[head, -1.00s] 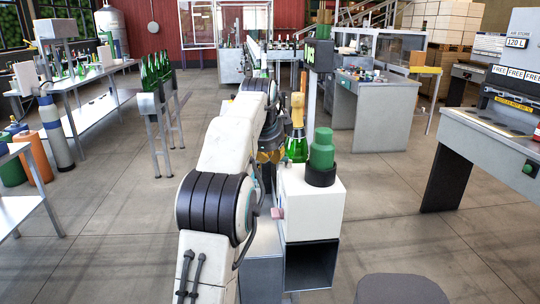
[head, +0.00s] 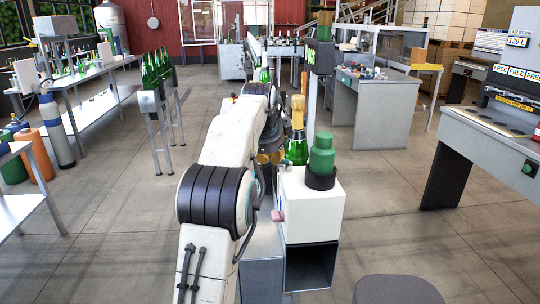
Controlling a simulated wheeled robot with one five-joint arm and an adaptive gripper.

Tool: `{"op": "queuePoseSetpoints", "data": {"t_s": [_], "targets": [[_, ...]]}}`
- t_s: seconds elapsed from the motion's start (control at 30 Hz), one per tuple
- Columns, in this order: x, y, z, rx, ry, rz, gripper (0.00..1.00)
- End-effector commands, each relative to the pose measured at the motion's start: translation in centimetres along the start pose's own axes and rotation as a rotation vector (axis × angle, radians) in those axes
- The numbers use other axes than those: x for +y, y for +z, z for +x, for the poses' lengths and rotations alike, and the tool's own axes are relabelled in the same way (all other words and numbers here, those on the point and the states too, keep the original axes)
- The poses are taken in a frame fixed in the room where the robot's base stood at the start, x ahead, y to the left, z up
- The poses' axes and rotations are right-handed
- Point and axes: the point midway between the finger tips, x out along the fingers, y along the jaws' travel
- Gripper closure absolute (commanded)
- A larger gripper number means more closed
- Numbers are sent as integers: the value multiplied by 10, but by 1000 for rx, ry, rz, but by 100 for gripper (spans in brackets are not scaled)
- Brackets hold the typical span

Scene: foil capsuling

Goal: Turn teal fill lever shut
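I cannot make out a teal fill lever; my arm covers much of the middle of the view. My gripper (head: 269,160) is at the far end of my arm, low beside a green bottle with gold foil (head: 297,132). Its fingers are mostly hidden behind my arm, so its opening does not show. The bottle stands upright just behind a white box (head: 312,212). A green stepped cylinder (head: 322,155) sits in a black ring on top of that box. A small pink piece (head: 278,216) sticks out at the box's left side.
A grey open-fronted housing (head: 312,268) is under the white box. Green bottles (head: 157,68) stand on a rack at the left. A grey workbench (head: 375,110) is at the back right, and a machine table (head: 480,130) is at the right. Floor between them is clear.

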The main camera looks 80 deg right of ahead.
Motion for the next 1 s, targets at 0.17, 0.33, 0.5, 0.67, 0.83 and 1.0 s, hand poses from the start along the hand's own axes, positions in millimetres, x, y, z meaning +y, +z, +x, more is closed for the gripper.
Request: {"op": "queuePoseSetpoints", "data": {"t_s": [0.17,0.33,0.5,0.67,0.83,1.0], "targets": [[-4,0,0,0,2,0,100],[-8,0,2,0,4,0,100],[-15,-1,5,1,4,0,100],[-21,-2,10,2,2,0,100],[-24,-4,14,4,2,0,100],[-25,-5,16,4,2,0,100]]}}
